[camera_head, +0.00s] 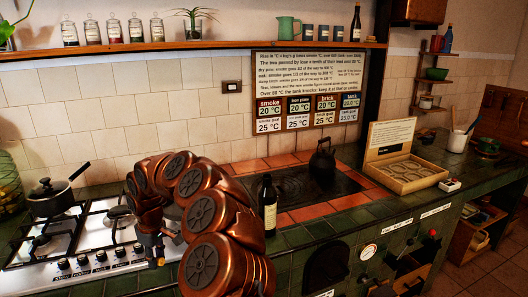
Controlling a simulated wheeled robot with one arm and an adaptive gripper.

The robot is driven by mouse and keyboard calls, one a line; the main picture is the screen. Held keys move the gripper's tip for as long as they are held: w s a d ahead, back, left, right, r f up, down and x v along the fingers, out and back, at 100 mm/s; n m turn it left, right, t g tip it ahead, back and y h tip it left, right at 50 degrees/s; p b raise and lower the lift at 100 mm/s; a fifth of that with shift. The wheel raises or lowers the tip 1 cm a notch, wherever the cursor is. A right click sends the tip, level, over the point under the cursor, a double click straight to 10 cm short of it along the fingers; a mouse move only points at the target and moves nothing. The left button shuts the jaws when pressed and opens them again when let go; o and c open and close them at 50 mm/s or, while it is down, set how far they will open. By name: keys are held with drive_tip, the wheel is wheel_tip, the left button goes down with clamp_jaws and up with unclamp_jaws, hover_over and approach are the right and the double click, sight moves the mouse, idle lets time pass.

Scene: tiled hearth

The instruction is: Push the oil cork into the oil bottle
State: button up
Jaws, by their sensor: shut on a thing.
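A dark bottle (269,205) with a pale label stands upright on the green tiled counter, just right of my copper-coloured arm. It looks like the oil bottle, but its label is too small to read. I cannot tell whether a cork sits in its neck. My gripper (157,258) hangs low at the left of my arm, over the right part of the stove and apart from the bottle. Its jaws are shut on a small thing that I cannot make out. The oil cork cannot be told apart anywhere.
The stove (95,235) carries a black saucepan (52,196) at the left. A black kettle (322,165) stands on the hearth behind the bottle. An open wooden box (405,175) lies to the right. Another dark bottle (356,24) stands on the wall shelf.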

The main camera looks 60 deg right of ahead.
drive_tip(key=s+d+r+n+g+h+p, duration=0.1)
drive_tip(key=d+r+n+g+h+p, duration=0.25)
drive_tip(key=d, duration=0.75)
wheel_tip(320, 180, up, 20)
drive_tip(key=n+t+h+p, duration=0.2)
drive_tip(key=n+h+p, duration=0.5)
drive_tip(key=n+h, duration=0.4)
hover_over(264, 178)
drive_tip(key=shift+f+m+y, duration=0.2)
drive_tip(key=shift+m+y, duration=0.05)
drive_tip(key=shift+r+g, duration=0.1)
drive_tip(key=shift+g, duration=0.15)
drive_tip(key=shift+f+b, duration=1.75)
drive_tip(key=shift+f, duration=1.4)
drive_tip(key=shift+f+b, duration=0.55)
drive_tip(key=shift+f, duration=0.3)
drive_tip(key=shift+r, duration=0.2)
